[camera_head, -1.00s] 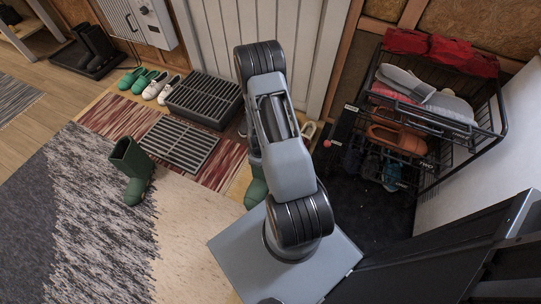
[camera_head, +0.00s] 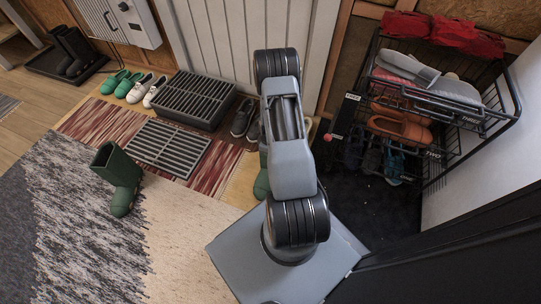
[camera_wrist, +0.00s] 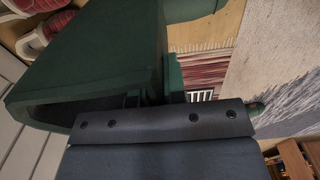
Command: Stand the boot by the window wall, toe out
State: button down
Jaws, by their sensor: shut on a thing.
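In the wrist view my gripper (camera_wrist: 160,103) is shut on a green rubber boot (camera_wrist: 105,65), whose wide opening faces the lower left. The finger contact is partly hidden by the dark gripper body. In the head view only a green part of this boot (camera_head: 262,186) shows left of my arm; my gripper is hidden there. A pale panelled wall or door (camera_head: 245,45) rises behind my arm; I cannot see a window.
Green clogs (camera_head: 120,80), white sneakers (camera_head: 140,90) and dark shoes (camera_head: 242,118) line the wall. A black wire shoe rack (camera_head: 435,105) stands right. The rug's middle is open.

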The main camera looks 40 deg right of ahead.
jog(key=f, duration=0.1)
jog(key=f+b, duration=0.2)
jog(key=shift+w+d+f, duration=0.2)
jog(key=shift+d+f, duration=0.1)
jog(key=shift+b, duration=0.3)
jog(key=shift+f, duration=0.2)
jog(key=c, duration=1.2)
grip_release()
